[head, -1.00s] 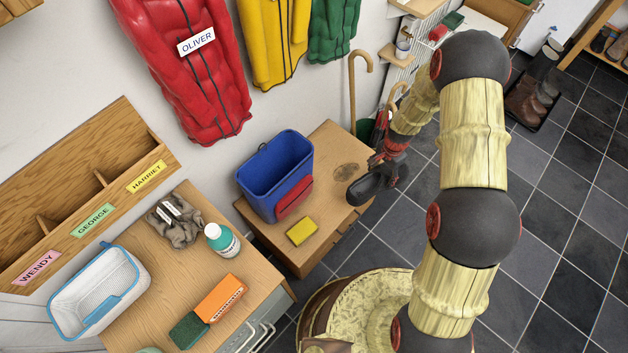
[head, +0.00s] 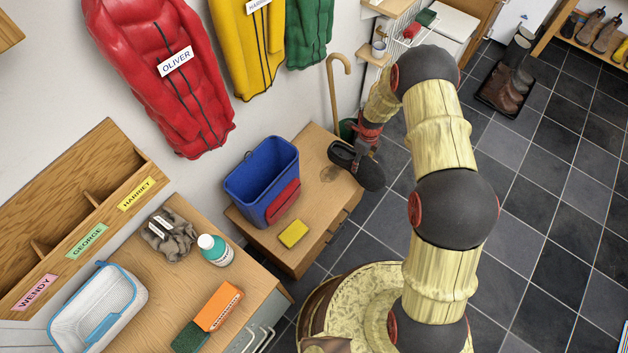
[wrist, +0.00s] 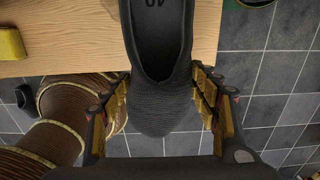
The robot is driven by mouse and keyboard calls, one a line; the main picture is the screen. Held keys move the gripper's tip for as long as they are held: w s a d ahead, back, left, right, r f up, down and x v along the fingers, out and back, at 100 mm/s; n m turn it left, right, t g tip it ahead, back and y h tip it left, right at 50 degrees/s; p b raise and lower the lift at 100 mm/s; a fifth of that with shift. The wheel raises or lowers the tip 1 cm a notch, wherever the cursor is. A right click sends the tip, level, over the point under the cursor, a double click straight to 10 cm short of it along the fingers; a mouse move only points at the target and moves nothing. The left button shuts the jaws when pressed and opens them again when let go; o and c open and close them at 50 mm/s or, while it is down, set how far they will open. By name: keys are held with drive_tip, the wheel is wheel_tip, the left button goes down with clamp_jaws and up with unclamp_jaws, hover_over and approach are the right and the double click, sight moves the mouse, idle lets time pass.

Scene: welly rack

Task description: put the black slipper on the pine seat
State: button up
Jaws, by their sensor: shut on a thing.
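The black slipper (head: 369,174) is in my gripper (head: 366,143) at the right end of the pine seat (head: 300,258). In the wrist view, the slipper (wrist: 158,105) lies between both fingers of my gripper (wrist: 162,86), which are shut on its sides. The opening part overlaps the seat (wrist: 70,32), and the rounded end sticks out past the seat's edge over the floor. I cannot tell whether the sole touches the seat.
A blue bucket (head: 250,186) with a red cloth (head: 283,201) and a yellow sponge (head: 293,233) stand on the seat, left of the slipper. A walking stick (head: 334,95) stands behind the seat's right end. Dark floor tiles (head: 520,215) are open to the right.

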drive_tip(key=s+a+b, duration=0.3)
drive_tip(key=a, duration=1.3)
drive_tip(key=f, duration=0.2)
drive_tip(key=f+b, duration=0.1)
drive_tip(key=f, duration=0.1)
drive_tip(key=f+b, duration=0.1)
drive_tip(key=f, duration=0.1)
drive_tip(key=shift+s+d+f, duration=0.2)
drive_tip(key=shift+s+f, duration=0.1)
drive_tip(key=shift+f, duration=0.05)
drive_tip(key=shift+a+f+b, duration=0.15)
drive_tip(key=shift+f+b, duration=0.15)
drive_tip(key=shift+b, duration=0.15)
drive_tip(key=shift+r, duration=0.15)
drive_tip(key=o, duration=1.2)
drive_tip(key=shift+o, duration=0.2)
